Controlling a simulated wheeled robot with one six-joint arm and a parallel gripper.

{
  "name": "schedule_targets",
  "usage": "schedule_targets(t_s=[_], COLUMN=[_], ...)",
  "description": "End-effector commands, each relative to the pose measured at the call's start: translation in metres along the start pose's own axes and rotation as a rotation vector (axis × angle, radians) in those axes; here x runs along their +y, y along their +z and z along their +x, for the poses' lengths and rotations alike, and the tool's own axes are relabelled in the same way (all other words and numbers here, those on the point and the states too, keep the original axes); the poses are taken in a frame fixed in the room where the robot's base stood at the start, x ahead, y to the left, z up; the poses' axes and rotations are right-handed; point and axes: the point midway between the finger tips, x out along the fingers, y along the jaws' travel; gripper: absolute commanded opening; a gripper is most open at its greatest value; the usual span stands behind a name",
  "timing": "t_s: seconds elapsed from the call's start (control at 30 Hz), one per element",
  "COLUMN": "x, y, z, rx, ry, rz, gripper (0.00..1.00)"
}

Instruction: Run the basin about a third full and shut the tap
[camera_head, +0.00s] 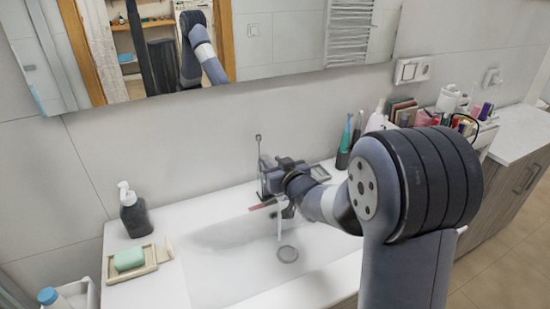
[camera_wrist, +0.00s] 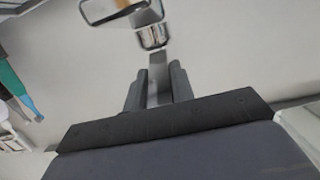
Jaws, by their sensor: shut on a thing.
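The white basin (camera_head: 215,270) is set in the counter, with a round drain (camera_head: 288,254) showing in its floor. A thin pale stream of water (camera_head: 279,224) falls from the tap into the basin. The water level is hard to make out. My gripper (camera_head: 268,180) is at the tap, above the back edge of the basin, and hides most of it. In the wrist view, my gripper's two dark fingers (camera_wrist: 159,88) are shut on a narrow grey bar (camera_wrist: 157,72), which looks like the tap lever. Chrome parts (camera_wrist: 152,36) show just beyond it.
A dark soap dispenser (camera_head: 135,213) and a green soap bar (camera_head: 129,259) on a dish stand left of the basin. A cup with toothbrushes (camera_head: 343,150) stands right of the tap. Bottles and cosmetics (camera_head: 440,112) crowd the far right. A mirror (camera_head: 290,40) hangs above.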

Motion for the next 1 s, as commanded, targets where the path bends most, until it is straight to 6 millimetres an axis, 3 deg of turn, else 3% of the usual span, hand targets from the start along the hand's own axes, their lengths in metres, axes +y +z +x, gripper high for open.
schedule_targets(t_s=[0.03, 0.37, 0.97, 1.0], x=[0.001, 0.0014, 0.0019, 0.0019], y=[-0.0096, -0.0182, -0.0162, -0.0162], z=[-0.0006, 0.0016, 0.0035, 0.0035], rx=[-0.019, -0.139, -0.196, -0.196], ry=[0.002, 0.003, 0.004, 0.004], rz=[0.002, 0.002, 0.001, 0.0], gripper=[0.0, 0.0, 0.0, 0.25])
